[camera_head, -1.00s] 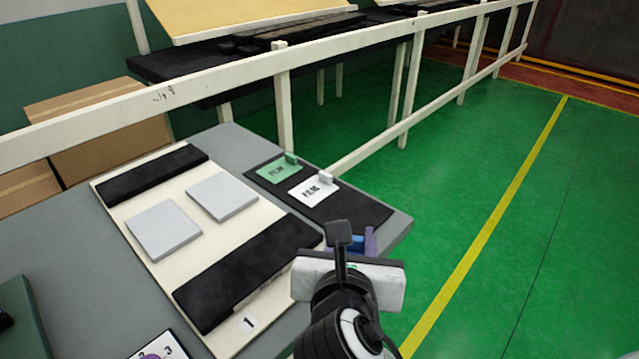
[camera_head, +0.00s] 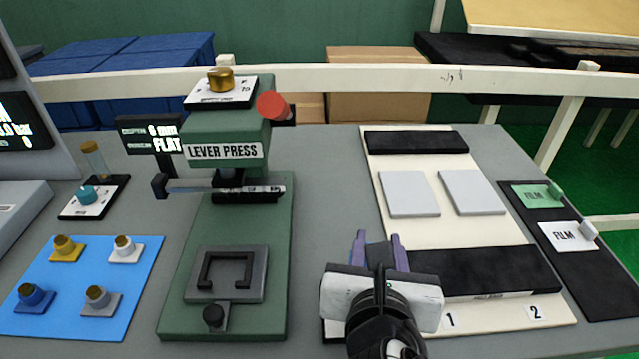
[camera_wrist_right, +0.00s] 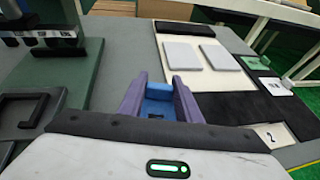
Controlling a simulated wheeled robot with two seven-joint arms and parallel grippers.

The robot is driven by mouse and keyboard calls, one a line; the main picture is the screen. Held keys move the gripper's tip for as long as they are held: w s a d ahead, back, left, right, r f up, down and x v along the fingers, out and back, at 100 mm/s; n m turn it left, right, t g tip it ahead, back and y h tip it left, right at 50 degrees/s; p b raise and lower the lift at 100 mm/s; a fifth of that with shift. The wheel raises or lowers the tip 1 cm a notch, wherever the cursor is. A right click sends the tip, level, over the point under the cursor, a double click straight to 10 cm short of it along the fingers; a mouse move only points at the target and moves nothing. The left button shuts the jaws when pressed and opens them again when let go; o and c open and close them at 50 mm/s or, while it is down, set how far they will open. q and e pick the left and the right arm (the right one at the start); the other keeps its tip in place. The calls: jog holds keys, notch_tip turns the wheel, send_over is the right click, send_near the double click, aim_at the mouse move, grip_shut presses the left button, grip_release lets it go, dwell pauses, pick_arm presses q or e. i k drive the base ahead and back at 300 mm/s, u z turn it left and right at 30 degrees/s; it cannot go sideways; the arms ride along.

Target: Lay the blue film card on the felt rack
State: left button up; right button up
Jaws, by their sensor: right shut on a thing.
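My right gripper (camera_head: 378,250) is shut on a blue block-like piece (camera_wrist_right: 158,98), which looks like the grip of the blue film card. Its card face cannot be made out, and the head view does not show its blue clearly. The gripper is in front of a cream board (camera_head: 400,238) with two black felt-like strips, at its near left corner, right of the lever press. A dark mat (camera_head: 597,290) at the right holds a green film card (camera_head: 535,196) and a white film card (camera_head: 565,237). I cannot tell which of the two is the felt rack. My left gripper is not in view.
Two grey plates (camera_head: 409,194) lie on the cream board between its strips. The green lever press (camera_head: 230,220) stands left of the gripper. A blue mat (camera_head: 80,305) with several small knobbed pieces lies farther left. Grey table (camera_head: 325,200) is bare between press and board.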

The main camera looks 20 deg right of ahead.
aim_at(409, 190)
jog(key=u, duration=0.85)
jog(key=k, duration=0.8)
jog(key=z, duration=0.95)
jog(key=i, duration=1)
